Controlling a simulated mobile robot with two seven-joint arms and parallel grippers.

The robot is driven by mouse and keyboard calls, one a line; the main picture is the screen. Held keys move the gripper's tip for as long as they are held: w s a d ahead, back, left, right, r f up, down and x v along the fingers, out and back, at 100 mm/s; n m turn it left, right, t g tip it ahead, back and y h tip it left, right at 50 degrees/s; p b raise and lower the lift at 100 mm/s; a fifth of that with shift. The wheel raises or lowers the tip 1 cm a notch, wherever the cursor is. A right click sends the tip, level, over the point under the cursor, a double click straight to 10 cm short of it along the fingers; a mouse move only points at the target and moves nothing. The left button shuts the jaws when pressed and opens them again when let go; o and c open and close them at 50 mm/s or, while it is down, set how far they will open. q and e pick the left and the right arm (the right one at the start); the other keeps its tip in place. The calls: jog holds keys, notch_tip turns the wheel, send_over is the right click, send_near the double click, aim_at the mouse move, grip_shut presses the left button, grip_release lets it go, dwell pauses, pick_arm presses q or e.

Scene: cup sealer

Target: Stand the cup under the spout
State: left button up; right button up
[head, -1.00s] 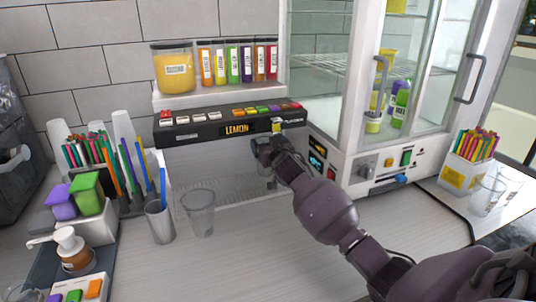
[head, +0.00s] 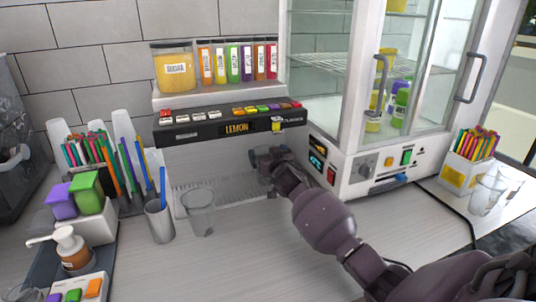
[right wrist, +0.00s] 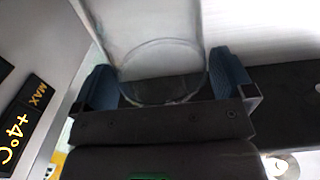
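The dispenser (head: 215,125) has a dark front panel with a lit LEMON display. A small yellow-marked part (head: 277,125), perhaps the spout, sits under the panel's right end. My right gripper (head: 266,160) is low beneath it, at the right end of the ribbed drip tray (head: 228,191). In the right wrist view a clear cup (right wrist: 155,35) stands between the blue fingertips, which appear to close on its sides. The gripper hides this cup in the head view. Whether its base touches the tray cannot be told. My left gripper is not in view.
Another clear cup (head: 199,212) stands left of the gripper at the tray's front edge. The glass-doored cabinet (head: 345,170) rises close on the right. The front counter is clear.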

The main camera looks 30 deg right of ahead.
jog(key=shift+r, duration=0.1)
jog(key=v, duration=1.2)
dwell(0.5)
